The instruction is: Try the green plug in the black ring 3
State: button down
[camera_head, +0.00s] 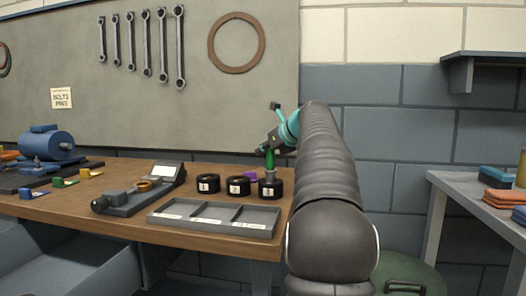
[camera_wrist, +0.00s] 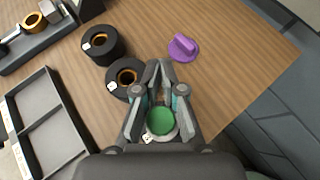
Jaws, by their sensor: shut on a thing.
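The green plug (camera_head: 270,159) is upright in my gripper (camera_head: 268,151), with its grey lower part directly over black ring 3 (camera_head: 271,191). The grey part meets the ring's top in the head view; I cannot tell whether its end is inside the hole. In the wrist view the plug's round green top (camera_wrist: 162,121) shows between the fingers of my gripper (camera_wrist: 160,100). Ring 3 is mostly hidden there by the plug and gripper. Black ring 2 (camera_head: 238,187) and black ring 1 (camera_head: 207,184) stand to the left in the head view.
A purple plug (camera_wrist: 183,47) lies on the wooden table (camera_wrist: 235,55) behind the rings. A grey tray with compartments (camera_head: 166,219) sits in front of them. A grey device with a screen (camera_head: 181,173) stands to the left. The table's right edge is close to ring 3.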

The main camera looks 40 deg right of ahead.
jog(key=shift+f+b, duration=0.55)
jog(key=shift+f, duration=0.9)
dwell(1.4)
jog(key=shift+r+p, duration=0.3)
jog(key=shift+p, duration=0.05)
jog(key=shift+r+p, duration=0.3)
jog(key=shift+r, duration=0.05)
jog(key=shift+r+p, duration=0.6)
jog(key=shift+p, duration=0.1)
jog(key=shift+r, duration=1.05)
jog(key=shift+r, duration=1.95)
